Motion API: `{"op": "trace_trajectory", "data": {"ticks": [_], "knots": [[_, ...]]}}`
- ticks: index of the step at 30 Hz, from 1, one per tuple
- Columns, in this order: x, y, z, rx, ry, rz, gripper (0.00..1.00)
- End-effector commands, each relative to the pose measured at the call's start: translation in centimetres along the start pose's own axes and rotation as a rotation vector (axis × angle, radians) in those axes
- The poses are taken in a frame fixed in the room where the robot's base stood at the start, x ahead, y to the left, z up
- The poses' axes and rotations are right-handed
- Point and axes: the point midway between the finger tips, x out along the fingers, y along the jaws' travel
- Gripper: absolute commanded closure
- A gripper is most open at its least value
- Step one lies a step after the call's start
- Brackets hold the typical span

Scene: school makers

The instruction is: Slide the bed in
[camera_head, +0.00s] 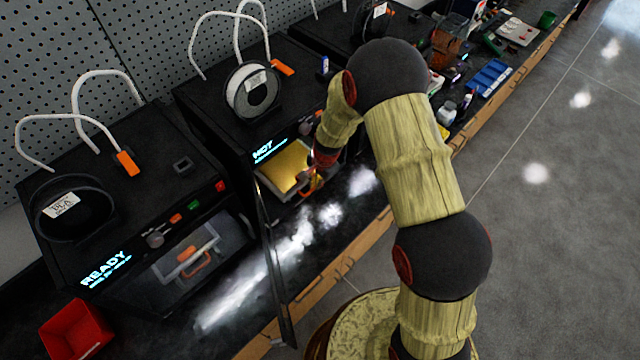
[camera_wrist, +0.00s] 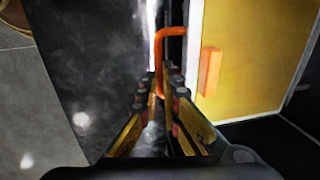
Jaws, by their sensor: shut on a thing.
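The bed (camera_head: 283,166) is a yellow plate with an orange handle, sitting in the open front of the middle printer (camera_head: 213,104), whose display reads HOT. In the wrist view the yellow bed (camera_wrist: 262,50) fills the upper right, with an orange block on its edge. My gripper (camera_head: 308,184) is at the bed's front edge. In the wrist view my gripper (camera_wrist: 165,78) is shut on the orange handle (camera_wrist: 170,33). How far the bed sits inside is partly hidden by my arm.
The printer's door (camera_head: 272,265) stands open, sticking out over the dark bench. The left printer (camera_head: 110,215) reads READY and shows a grey bed with an orange handle inside. A red bin (camera_head: 75,328) lies at front left. Blue trays (camera_head: 490,77) and bottles are at right.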

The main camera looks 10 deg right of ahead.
Motion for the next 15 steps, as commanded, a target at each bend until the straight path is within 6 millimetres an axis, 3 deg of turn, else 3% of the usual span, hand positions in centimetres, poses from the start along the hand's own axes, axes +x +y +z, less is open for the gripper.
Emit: {"op": "trace_trajectory", "data": {"ticks": [6, 7, 15], "knots": [[-0.03, -0.06, -0.03, -0.001, 0.001, -0.001, 1.0], [-0.03, -0.06, -0.03, -0.001, 0.001, -0.001, 0.94], [-0.03, 0.0, -0.02, 0.0, 0.0, -0.001, 0.79]]}}
